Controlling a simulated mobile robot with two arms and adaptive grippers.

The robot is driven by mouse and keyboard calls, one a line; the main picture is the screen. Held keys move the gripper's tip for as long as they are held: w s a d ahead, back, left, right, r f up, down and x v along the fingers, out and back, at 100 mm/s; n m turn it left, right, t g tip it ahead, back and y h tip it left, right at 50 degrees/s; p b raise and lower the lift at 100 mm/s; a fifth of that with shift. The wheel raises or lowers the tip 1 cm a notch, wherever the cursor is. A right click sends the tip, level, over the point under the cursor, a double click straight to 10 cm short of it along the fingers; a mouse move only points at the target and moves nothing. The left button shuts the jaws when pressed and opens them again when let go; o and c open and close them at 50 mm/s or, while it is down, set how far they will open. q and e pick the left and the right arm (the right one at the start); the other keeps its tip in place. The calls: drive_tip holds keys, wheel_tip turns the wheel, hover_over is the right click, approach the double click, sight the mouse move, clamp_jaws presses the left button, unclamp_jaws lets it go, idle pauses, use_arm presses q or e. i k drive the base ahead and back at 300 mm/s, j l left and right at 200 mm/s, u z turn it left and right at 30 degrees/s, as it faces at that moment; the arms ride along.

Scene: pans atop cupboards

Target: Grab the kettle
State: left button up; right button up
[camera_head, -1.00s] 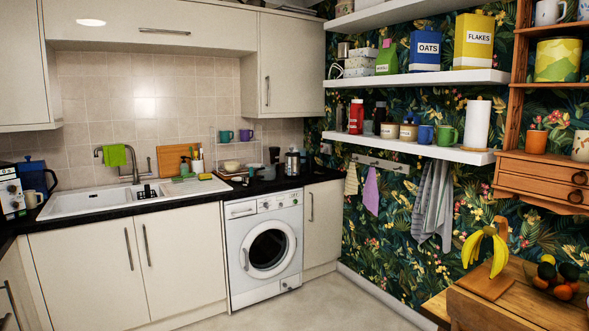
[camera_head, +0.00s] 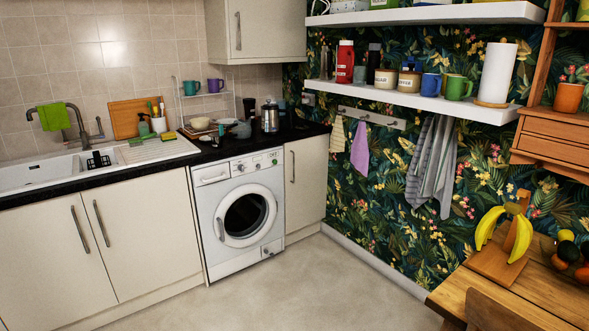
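A silver and black kettle-like vessel (camera_head: 270,117) stands upright on the dark countertop (camera_head: 300,133), near the corner and above the washing machine's right side. It is small in view, so I cannot make out its handle clearly. Neither of my grippers shows in the head view.
A washing machine (camera_head: 240,210) stands under the counter. A dish rack with mugs and bowls (camera_head: 200,123) is left of the kettle, then a sink (camera_head: 45,170). A wooden table (camera_head: 520,290) with bananas (camera_head: 520,238) is at lower right. The floor (camera_head: 300,285) between is clear.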

sight(270, 117)
drive_tip(key=i+u, duration=0.2)
drive_tip(key=i, duration=2.3)
